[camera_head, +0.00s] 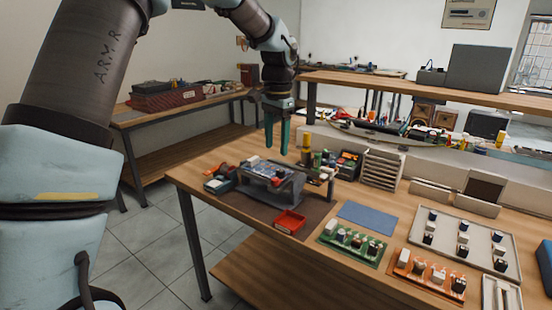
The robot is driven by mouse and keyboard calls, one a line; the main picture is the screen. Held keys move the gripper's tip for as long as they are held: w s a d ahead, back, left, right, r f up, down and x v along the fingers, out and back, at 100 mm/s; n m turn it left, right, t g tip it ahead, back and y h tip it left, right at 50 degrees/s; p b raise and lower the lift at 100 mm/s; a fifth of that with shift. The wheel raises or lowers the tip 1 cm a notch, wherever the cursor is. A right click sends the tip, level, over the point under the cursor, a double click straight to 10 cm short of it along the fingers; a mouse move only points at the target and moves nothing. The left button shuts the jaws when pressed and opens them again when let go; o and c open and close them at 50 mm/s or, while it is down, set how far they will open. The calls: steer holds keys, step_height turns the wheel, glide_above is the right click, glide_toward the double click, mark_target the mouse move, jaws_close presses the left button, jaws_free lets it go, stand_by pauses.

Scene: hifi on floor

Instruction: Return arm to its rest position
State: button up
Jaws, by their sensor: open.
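My arm rises on the left of the head view and bends over to the right. My gripper (277,134) hangs from its end with the two green-blue fingers pointing down and apart. It is open, with nothing seen between the fingers. It is above the back left part of the workbench (226,157), over the area of a grey stand with a circuit board (268,172). The gripper appears clear of the things on the bench.
Tiled floor (163,259) is clear at left.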

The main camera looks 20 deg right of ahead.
steer(key=shift+r, duration=0.3)
steer(key=a+f+n, duration=0.3)
steer(key=a+n, duration=0.4)
steer(key=a, duration=1.5)
steer(key=s+a+f+n, duration=0.2)
steer(key=s+a+n, duration=0.1)
steer(key=s+a, duration=0.2)
steer(key=s+a+f+n+t, duration=0.1)
steer(key=s+a+n, duration=0.2)
steer(key=a, duration=0.7)
steer(key=shift+s+f, duration=0.4)
steer(key=shift+s, duration=0.7)
